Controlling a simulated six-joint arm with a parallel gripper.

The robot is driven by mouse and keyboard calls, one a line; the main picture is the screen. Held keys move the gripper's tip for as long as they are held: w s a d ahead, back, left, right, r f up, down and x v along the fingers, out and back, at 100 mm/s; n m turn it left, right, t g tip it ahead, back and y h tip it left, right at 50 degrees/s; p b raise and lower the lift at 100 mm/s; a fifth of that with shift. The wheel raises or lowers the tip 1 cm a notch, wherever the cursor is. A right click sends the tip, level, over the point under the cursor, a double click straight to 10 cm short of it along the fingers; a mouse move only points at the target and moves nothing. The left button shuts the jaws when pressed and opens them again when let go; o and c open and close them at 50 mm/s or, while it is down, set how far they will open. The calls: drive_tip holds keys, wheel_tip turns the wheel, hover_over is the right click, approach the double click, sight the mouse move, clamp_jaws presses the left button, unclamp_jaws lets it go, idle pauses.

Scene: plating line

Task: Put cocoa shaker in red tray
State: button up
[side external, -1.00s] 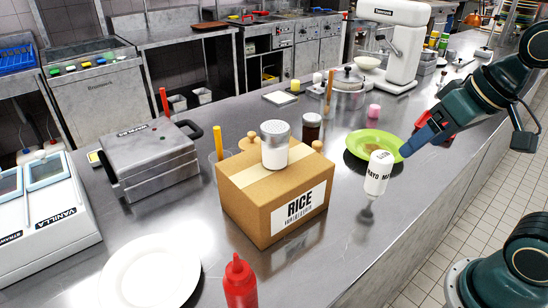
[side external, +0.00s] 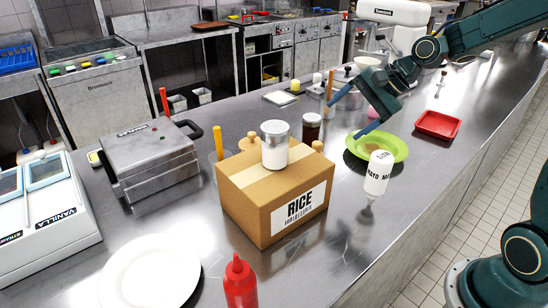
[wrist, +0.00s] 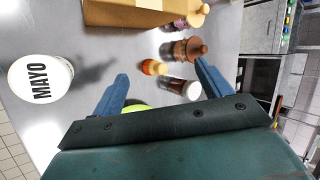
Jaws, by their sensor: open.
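The cocoa shaker (side external: 311,127), a dark brown jar with a pale metal lid, stands on the counter behind the rice box. What seems to be the same shaker shows between the fingers in the wrist view (wrist: 176,84). The red tray (side external: 438,124) lies empty on the counter at the right, beyond the green plate; I cannot see it in the wrist view. My gripper (side external: 357,112) is open and empty, above the green plate and right of the shaker. Its two blue fingers (wrist: 161,70) are wide apart in the wrist view.
The rice box (side external: 255,190) carries a white shaker (side external: 274,145) with a metal top. The green plate (side external: 400,150) and a mayo bottle (side external: 377,173) stand right of it. Wooden-topped items are close behind the box. The front right counter is clear.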

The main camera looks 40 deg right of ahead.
drive_tip(key=w+d+f+m+t+y, duration=0.2)
drive_tip(key=w+d+f+m, duration=0.3)
drive_tip(key=d+m, duration=0.2)
drive_tip(key=m+t, duration=0.2)
drive_tip(key=m, duration=0.5)
approach(311, 130)
drive_tip(key=d, duration=0.1)
drive_tip(key=s+d, duration=0.1)
drive_tip(key=d, duration=0.1)
drive_tip(key=shift+s+d+f, duration=0.2)
drive_tip(key=shift+s+f, duration=0.05)
drive_tip(key=shift+f, duration=0.1)
drive_tip(key=shift+d+f+m+t+y, duration=0.3)
drive_tip(key=shift+d+m+t, duration=0.2)
drive_tip(key=shift+d, duration=0.05)
drive_tip(key=shift+w+a, duration=0.1)
drive_tip(key=shift+x, duration=4.25)
drive_tip(key=shift+x, duration=2.55)
drive_tip(key=shift+a, duration=0.1)
